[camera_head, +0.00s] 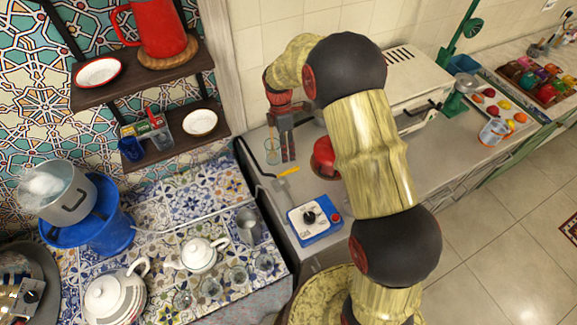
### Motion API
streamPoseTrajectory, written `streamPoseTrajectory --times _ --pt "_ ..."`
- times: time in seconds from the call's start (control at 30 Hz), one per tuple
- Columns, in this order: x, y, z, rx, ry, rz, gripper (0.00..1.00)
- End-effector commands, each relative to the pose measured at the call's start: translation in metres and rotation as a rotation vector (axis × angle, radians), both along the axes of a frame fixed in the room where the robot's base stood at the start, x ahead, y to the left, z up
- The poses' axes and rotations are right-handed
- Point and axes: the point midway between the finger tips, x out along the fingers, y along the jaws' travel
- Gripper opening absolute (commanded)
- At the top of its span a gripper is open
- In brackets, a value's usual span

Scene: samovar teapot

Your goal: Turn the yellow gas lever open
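The small yellow gas lever (289,171) lies on a grey fitting at the left end of the grey counter, pointing up and to the right. My gripper (288,158) hangs down just above and behind the lever in the picture, with its fingers pointing at the counter. A small gap seems to show between the fingertips and the lever; I cannot tell the true distance. The fingers look close together from this angle, and I cannot tell whether they are open. Nothing is clearly seen between them.
A blue and white box (315,219) with a black knob sits in front of the lever. A red object (323,157) is to the right, partly behind my arm. A metal cup (249,226) stands on the tiled surface.

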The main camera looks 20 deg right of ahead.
Motion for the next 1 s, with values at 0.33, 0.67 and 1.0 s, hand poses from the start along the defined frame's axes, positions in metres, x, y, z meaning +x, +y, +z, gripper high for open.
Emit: streamPoseTrajectory --times 0.33,0.67,1.0 --pt "-0.005 0.000 -0.007 0.038 0.017 0.200 0.30" --pt "-0.015 -0.001 -0.054 0.038 0.017 0.198 0.30" --pt "-0.019 -0.002 -0.077 0.038 0.015 0.197 0.30"
